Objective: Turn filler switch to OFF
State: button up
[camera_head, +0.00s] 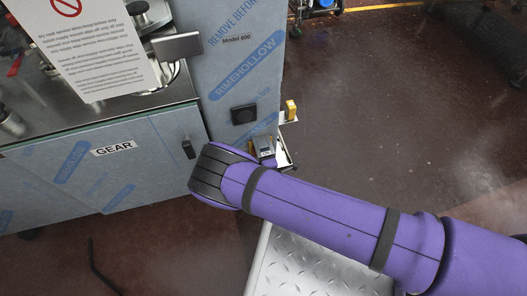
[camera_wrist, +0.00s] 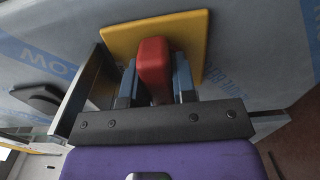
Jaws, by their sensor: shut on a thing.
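The filler switch is a red handle (camera_wrist: 153,62) on a square yellow plate (camera_wrist: 190,30), seen in the wrist view on the film-wrapped panel. My gripper (camera_wrist: 157,84) has one dark finger on each side of the red handle and is shut on it. The handle looks roughly upright in the wrist view. In the head view my purple arm and wrist cover most of this spot, and the red handle is hidden.
The filler cabinet (camera_head: 222,60) wears blue film marked RIMEHOLLOW. A panel labelled GEAR (camera_head: 100,165) is at left, below a metal worktop with a warning sign (camera_head: 95,40). A small yellow part (camera_head: 290,110) sticks out at the cabinet's right edge. The floor (camera_head: 390,100) at right is mostly clear.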

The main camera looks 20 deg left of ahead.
jog(key=shift+d+f, duration=0.1)
dwell(0.3)
jog(key=o, duration=0.9)
jog(key=shift+s, duration=0.15)
